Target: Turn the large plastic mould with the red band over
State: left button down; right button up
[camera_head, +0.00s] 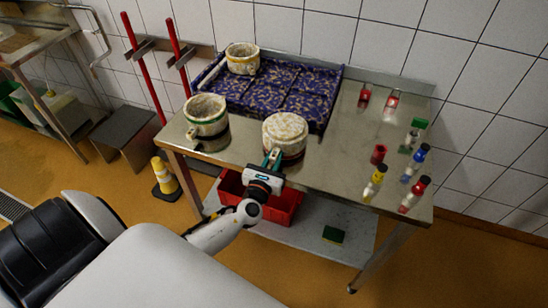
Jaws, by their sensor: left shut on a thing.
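A large cream mould (285,128) stands near the front edge of the steel table, its pale, speckled round face up. A dark reddish band shows low on its side. I cannot tell whether that face is a closed bottom or a filled top. My left gripper (272,158) is at the mould's front side, shut on it. The gripper hides part of the mould's front. My right gripper is not in view.
A mould with a dark green band (208,128) stands to the left, and one with a yellow band (243,58) stands on the blue patterned tray (322,118). Several small bottles, including a yellow one (374,183), stand at the right of the table (335,165). A red crate (283,207) is below.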

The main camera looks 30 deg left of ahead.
pick_arm(q)
jog(key=c, duration=1.2)
grip_release()
jog(key=shift+s, duration=0.15)
jog(key=shift+v, duration=3.4)
jog(key=shift+r, duration=0.15)
notch_tip(320, 180, up, 6)
jog(key=p, duration=0.5)
